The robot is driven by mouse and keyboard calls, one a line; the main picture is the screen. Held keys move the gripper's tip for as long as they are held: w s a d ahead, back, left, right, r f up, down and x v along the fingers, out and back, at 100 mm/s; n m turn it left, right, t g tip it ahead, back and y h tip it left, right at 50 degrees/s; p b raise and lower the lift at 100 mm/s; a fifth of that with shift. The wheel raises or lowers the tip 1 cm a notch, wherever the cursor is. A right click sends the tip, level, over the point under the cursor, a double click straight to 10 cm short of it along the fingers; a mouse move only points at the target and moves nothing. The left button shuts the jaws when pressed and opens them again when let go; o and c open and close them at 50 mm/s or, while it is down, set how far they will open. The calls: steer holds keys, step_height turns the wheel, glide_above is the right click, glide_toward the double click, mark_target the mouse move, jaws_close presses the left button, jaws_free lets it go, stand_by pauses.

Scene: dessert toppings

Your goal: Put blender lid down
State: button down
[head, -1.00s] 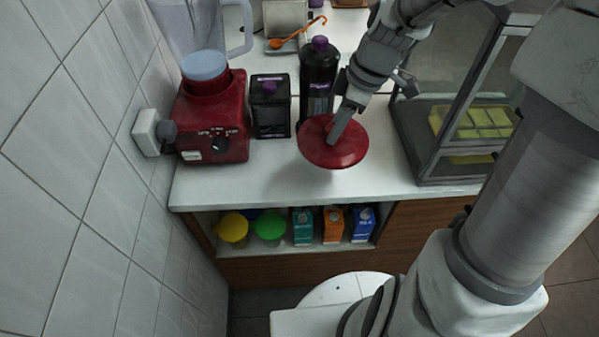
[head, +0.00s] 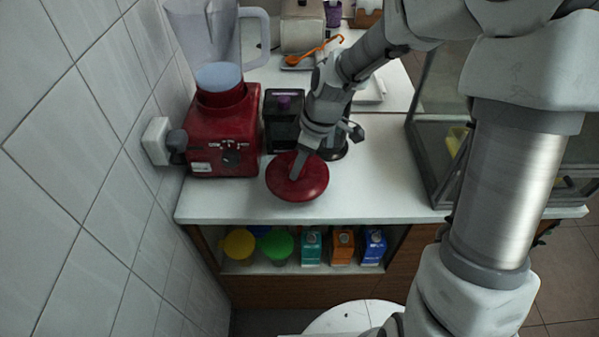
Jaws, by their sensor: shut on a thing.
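The blender lid (head: 312,187) is a round red disc over the front part of the white counter (head: 372,190). My gripper (head: 298,172) is shut on the middle of the lid from above. I cannot tell whether the lid touches the counter or hangs just over it. The blender (head: 222,132) has a red base and a clear jug with a handle. It stands left of the lid, against the tiled wall, apart from the lid.
A black carton (head: 281,122) with a purple cap stands behind the lid. A dark bottle is mostly hidden behind my arm. A glass case (head: 432,150) stands at the right. Cartons and coloured tubs fill the shelf below. Counter between lid and case is clear.

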mark_target(300, 174)
steer(key=shift+f, duration=1.7)
steer(key=shift+f+b, duration=0.25)
steer(key=shift+b, duration=0.15)
steer(key=shift+c, duration=2)
jaws_free()
steer(key=shift+r, duration=0.1)
steer(key=p+v, duration=0.2)
steer(key=v, duration=1)
steer(key=shift+r, duration=0.15)
steer(key=shift+d, duration=0.15)
